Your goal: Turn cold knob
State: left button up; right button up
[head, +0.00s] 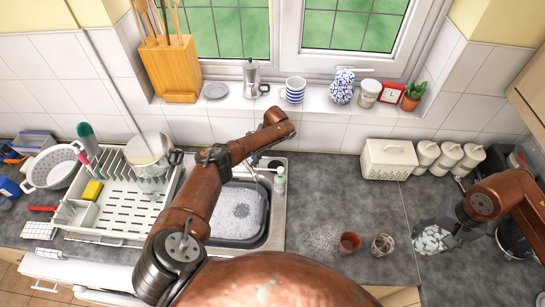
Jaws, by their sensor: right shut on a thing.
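The sink (272,226) is in the middle of the head view, with a grey tub (251,238) of soapy water in it. Part of a metal tap (254,172) shows behind the tub. My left arm crosses in front of this area. My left gripper (257,160) is small and dark by the tap, mostly hidden by my forearm, and its jaws cannot be made out. The cold knob cannot be made out. My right gripper (454,222) is at the far right over the counter, shut on a crumpled pale patterned cloth (430,240).
A soap bottle (280,181) stands at the sink's right edge. A dish rack (120,215) with a pot (150,152) is on the left. Two cups (349,243) (382,245) stand on the right counter. A bread box (388,160) and canisters line the wall.

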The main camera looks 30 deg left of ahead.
pick_arm(q)
jog(key=o, duration=0.5)
jog(key=v, duration=1.2)
jog(key=shift+w, duration=0.1)
